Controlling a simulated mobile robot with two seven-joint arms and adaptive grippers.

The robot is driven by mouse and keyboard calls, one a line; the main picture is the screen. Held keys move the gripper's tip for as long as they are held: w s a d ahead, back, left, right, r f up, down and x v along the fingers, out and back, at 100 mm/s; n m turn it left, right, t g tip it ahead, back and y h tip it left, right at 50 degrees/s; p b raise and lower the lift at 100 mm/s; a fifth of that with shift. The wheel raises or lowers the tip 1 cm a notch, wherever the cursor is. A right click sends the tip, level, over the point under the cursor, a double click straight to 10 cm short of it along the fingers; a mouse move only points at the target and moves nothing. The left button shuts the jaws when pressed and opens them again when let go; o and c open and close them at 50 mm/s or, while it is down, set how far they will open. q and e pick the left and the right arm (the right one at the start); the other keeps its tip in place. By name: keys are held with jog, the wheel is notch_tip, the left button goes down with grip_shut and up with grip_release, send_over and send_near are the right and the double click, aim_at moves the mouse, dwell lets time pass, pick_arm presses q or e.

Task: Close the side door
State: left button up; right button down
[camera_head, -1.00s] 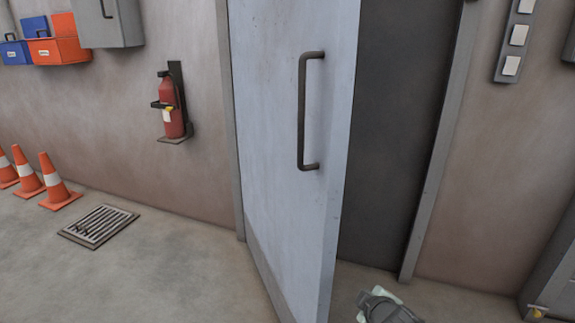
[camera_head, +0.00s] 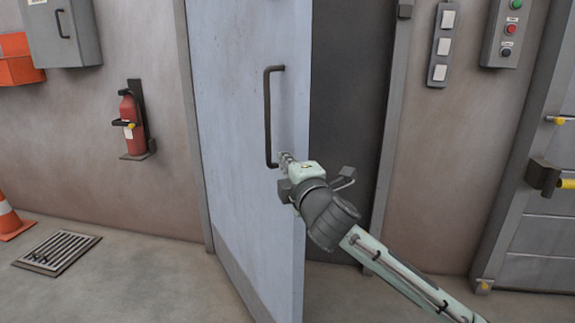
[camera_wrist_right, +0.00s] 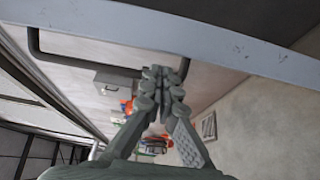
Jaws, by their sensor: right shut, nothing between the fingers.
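The side door (camera_head: 235,130) is a pale blue-grey panel standing ajar, with a dark gap between its free edge and the right jamb (camera_head: 395,130). A dark bar handle (camera_head: 267,115) is on its face near the free edge. My right gripper (camera_head: 284,157) is shut and empty, by the handle's lower end at the free edge. In the right wrist view the closed fingertips (camera_wrist_right: 165,73) overlap the line of the handle (camera_wrist_right: 90,60), below the door's edge (camera_wrist_right: 220,50). I cannot tell whether they touch. My left gripper is not in view.
A red fire extinguisher (camera_head: 130,120) hangs on the wall left of the door. A floor grate (camera_head: 57,252) and a traffic cone (camera_head: 10,220) are at the left. A switch panel (camera_head: 443,45) and button box (camera_head: 512,32) are right of the doorway. Floor before the door is clear.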

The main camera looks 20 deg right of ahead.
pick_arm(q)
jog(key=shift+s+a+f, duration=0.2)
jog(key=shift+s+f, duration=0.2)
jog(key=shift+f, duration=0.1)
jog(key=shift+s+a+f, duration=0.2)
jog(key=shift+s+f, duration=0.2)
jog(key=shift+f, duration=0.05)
pick_arm(e)
jog(key=w, duration=0.5)
jog(key=shift+w+d, duration=0.1)
jog(key=shift+d, duration=0.1)
